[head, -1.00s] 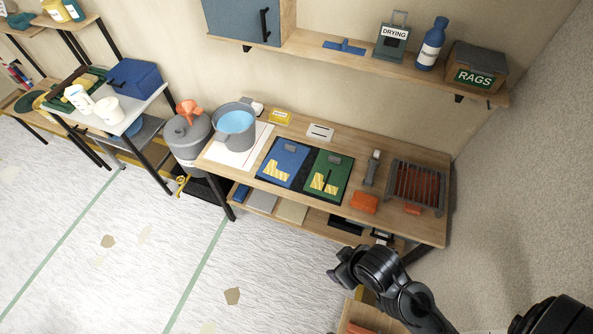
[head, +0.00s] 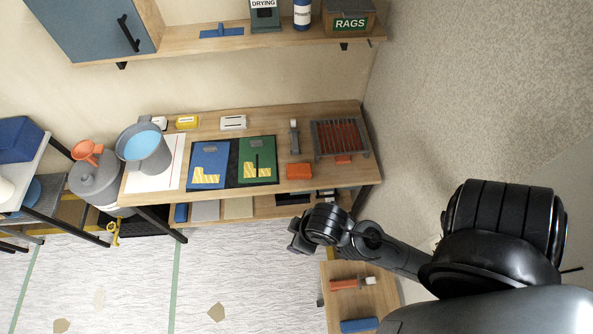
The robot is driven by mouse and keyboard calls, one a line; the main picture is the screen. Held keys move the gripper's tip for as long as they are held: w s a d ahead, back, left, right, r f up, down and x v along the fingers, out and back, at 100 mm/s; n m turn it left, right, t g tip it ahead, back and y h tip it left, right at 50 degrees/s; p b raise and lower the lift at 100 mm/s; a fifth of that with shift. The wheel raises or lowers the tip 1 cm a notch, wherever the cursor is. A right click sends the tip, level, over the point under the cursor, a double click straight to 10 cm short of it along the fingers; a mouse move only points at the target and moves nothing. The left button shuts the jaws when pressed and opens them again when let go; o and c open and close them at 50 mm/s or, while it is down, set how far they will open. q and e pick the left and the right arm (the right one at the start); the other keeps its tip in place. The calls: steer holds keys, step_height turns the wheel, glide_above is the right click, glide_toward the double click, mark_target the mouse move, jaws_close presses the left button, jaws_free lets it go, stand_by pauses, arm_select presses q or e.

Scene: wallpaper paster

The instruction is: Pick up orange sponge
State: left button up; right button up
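The orange sponge (head: 299,171) appears to be the orange block lying flat near the front edge of the wooden workbench (head: 222,122), right of the green board. My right gripper (head: 294,238) is at the end of the black arm coming in from the right. It appears in front of and below the bench in the picture, apart from the sponge. Its fingers are small and dark, so I cannot tell if they are open. My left gripper is not in view.
A grey pot (head: 146,150) stands farther left. A low wooden surface (head: 349,298) holds an orange-and-white tool.

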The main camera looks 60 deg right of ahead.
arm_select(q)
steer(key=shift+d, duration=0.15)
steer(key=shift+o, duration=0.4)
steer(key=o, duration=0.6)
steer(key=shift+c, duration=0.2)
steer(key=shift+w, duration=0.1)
